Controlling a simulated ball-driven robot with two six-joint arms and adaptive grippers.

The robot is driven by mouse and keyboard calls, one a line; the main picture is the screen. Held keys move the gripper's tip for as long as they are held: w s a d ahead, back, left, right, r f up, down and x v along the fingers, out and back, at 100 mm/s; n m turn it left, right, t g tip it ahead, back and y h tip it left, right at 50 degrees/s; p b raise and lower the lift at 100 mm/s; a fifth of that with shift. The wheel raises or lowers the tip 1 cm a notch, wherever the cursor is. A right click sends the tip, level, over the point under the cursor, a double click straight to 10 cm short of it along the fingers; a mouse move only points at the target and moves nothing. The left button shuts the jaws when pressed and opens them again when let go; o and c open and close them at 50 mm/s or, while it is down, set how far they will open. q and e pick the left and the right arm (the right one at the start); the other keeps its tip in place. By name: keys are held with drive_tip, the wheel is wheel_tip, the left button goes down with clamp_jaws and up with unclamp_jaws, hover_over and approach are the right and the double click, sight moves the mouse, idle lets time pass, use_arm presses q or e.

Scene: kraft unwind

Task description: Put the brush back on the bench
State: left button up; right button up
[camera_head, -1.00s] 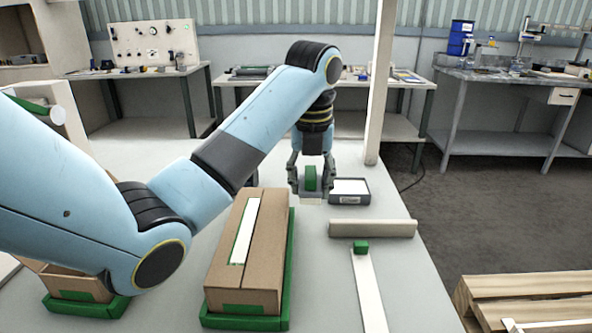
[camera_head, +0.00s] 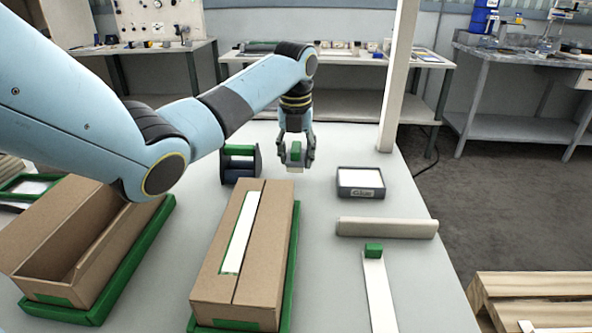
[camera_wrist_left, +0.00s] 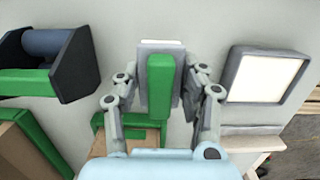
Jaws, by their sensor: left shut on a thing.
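The brush (camera_head: 295,152) has a green handle and a pale grey block below it. My left gripper (camera_head: 296,158) is shut on the brush and holds it over the grey bench (camera_head: 335,275), beyond the closed carton. In the left wrist view the brush (camera_wrist_left: 160,85) sits between the two fingers (camera_wrist_left: 160,100). Whether its underside touches the bench cannot be told. The glue tray (camera_head: 360,193), a dark shallow box with a white inside, stands to the right of the gripper, apart from it. My right gripper is in neither view.
A dark and green roller holder (camera_head: 239,165) stands left of the gripper. A closed carton (camera_head: 264,260) and an open carton (camera_head: 45,262) sit on green trays nearer. A beige bar (camera_head: 387,228) and a white strip (camera_head: 379,290) lie at right. A white post (camera_head: 397,85) rises behind the tray.

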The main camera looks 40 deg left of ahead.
sight(296, 180)
use_arm(q)
drive_tip(key=shift+f, duration=2)
drive_tip(key=shift+f, duration=0.15)
drive_tip(key=o, duration=1)
drive_tip(key=r, duration=0.8)
drive_tip(key=s+r, duration=0.1)
drive_tip(key=r, duration=0.3)
drive_tip(key=shift+d+r, duration=0.1)
drive_tip(key=shift+d, duration=0.3)
